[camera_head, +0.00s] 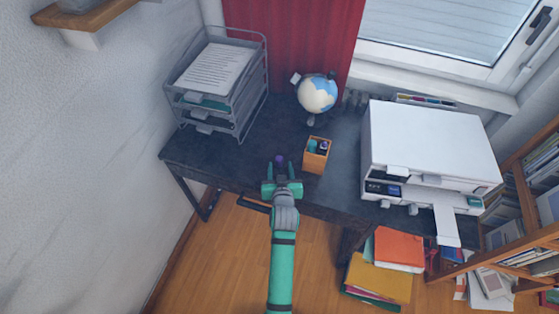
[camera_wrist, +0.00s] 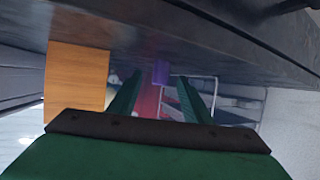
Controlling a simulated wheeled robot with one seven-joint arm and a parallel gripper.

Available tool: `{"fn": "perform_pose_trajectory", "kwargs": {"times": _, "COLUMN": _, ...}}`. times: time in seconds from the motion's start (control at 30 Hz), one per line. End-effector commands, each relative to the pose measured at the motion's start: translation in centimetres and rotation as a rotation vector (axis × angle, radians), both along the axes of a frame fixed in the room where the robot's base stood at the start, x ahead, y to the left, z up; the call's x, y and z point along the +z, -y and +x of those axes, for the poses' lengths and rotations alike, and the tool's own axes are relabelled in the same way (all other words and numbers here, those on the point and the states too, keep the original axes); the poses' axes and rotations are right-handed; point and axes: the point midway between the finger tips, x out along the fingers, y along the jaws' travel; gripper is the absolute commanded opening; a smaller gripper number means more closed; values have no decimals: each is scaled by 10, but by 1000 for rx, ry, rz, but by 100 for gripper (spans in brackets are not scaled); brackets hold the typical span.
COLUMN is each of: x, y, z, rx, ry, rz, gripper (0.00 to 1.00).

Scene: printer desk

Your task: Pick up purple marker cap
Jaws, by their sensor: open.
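The purple marker cap (camera_head: 279,158) is a small dark purple piece on the dark desk, left of the orange pen holder. My gripper (camera_head: 283,172) is open, just in front of the cap on the near side, its fingers pointing towards it. In the wrist view, which looks upside down, the purple cap (camera_wrist: 161,68) shows in the gap between the two green fingers (camera_wrist: 160,82), near their tips. I cannot tell whether it touches either finger. Nothing is held.
The orange pen holder (camera_head: 315,156) stands close to the right of my gripper; it also shows in the wrist view (camera_wrist: 76,84). A wire paper tray (camera_head: 240,112) is at the back left, a globe (camera_head: 318,94) behind, and a white printer (camera_head: 425,140) to the right.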

Motion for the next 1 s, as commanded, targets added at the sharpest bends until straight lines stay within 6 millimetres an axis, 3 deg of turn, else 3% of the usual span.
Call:
{"fn": "perform_pose_trajectory", "kwargs": {"times": 0.33, "x": -14, "y": -4, "z": 41, "rx": 0, "ry": -1, "rz": -2, "gripper": 45}}
{"fn": "perform_pose_trajectory", "kwargs": {"times": 0.67, "x": -16, "y": -3, "z": 46, "rx": -3, "ry": 0, "rz": 0, "gripper": 45}}
{"fn": "perform_pose_trajectory", "kwargs": {"times": 0.83, "x": -16, "y": -3, "z": 46, "rx": -2, "ry": 0, "rz": 0, "gripper": 4}}
{"fn": "perform_pose_trajectory", "kwargs": {"times": 1.0, "x": -16, "y": -3, "z": 46, "rx": -2, "ry": 0, "rz": 0, "gripper": 1}}
